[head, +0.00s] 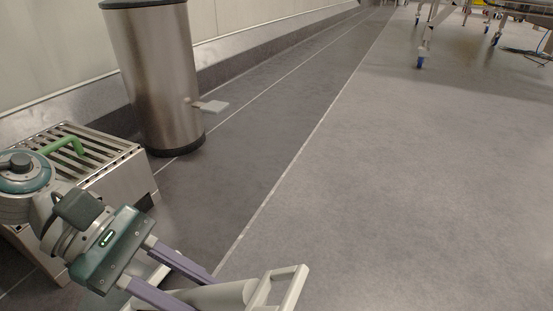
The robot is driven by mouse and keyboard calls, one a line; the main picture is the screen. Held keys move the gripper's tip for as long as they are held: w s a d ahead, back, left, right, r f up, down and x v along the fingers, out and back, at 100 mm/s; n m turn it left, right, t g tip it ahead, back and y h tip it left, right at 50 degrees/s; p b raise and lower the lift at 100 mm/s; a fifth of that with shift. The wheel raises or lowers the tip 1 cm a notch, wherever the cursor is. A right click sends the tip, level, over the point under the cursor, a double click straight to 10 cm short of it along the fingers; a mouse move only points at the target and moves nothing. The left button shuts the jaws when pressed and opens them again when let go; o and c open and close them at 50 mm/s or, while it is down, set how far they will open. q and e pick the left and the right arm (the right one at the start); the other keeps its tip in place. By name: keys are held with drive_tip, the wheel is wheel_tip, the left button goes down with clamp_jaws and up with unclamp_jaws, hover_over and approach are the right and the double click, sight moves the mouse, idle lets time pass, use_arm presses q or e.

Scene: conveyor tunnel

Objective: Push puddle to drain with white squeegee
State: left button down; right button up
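My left gripper (198,294) is at the lower left, its two purple fingers apart and angled down to the right. A pale white piece (225,294) with a thick rounded bar and an open frame at its right end lies at the fingertips, cut off by the bottom edge. I cannot tell whether it is the white squeegee or whether the fingers touch it. No puddle and no floor drain can be made out. My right gripper is not in view.
A slatted metal box (125,172) with a green handle-like thing (66,145) on it stands at the left. A steel bin (158,75) with a pedal stands behind it by the wall. Wheeled metal frames (424,40) stand at the far right. The floor between is clear.

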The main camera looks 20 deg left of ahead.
use_arm(q)
drive_tip(key=a, duration=1.1)
drive_tip(key=shift+w+f, duration=0.15)
drive_tip(key=shift+w, duration=0.05)
drive_tip(key=shift+a, duration=0.3)
drive_tip(key=d+r+p, duration=0.6)
drive_tip(key=r+p, duration=0.4)
drive_tip(key=p, duration=0.2)
drive_tip(key=shift+s+d, duration=0.1)
